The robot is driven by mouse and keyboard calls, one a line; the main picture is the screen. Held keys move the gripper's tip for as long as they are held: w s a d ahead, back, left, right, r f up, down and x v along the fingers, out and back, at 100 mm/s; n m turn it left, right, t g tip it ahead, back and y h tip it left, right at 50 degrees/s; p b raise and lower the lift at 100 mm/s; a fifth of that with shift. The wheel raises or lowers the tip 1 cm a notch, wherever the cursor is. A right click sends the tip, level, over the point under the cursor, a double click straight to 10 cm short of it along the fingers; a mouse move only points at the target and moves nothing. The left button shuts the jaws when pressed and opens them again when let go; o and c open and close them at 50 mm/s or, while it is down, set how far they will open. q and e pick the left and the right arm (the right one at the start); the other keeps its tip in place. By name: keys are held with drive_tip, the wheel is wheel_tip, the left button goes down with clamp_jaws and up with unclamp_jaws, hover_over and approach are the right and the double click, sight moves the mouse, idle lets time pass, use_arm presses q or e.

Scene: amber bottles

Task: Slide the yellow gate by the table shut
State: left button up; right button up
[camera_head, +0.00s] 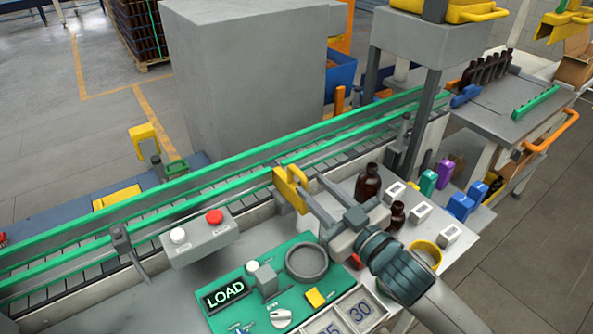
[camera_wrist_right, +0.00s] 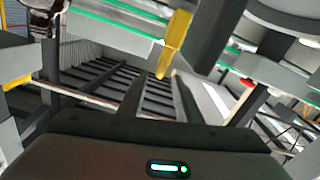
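The yellow gate (camera_head: 290,188) stands at the near edge of the conveyor, in the middle of the head view. In the right wrist view its yellow part (camera_wrist_right: 176,42) hangs just beyond the fingertips, roughly between them. My right gripper (camera_head: 312,187) reaches in from the lower right, over the table, with its fingers toward the gate. Its two dark fingers (camera_wrist_right: 159,92) are apart and nothing shows held between them. I cannot tell whether a finger touches the gate. My left gripper is in neither view.
A conveyor (camera_head: 215,187) with green rails runs behind the gate. A button box (camera_head: 198,237) stands left of the gripper. A green LOAD panel (camera_head: 240,310) lies in front. Brown bottles (camera_head: 368,182) and small coloured blocks (camera_head: 444,173) stand to the right, near my arm.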

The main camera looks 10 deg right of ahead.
sight(301, 175)
drive_tip(key=p+x, duration=0.2)
drive_tip(key=x, duration=0.5)
drive_tip(key=shift+w+a, duration=0.1)
drive_tip(key=shift+w, duration=0.15)
drive_tip(key=shift+c, duration=0.7)
clamp_jaws()
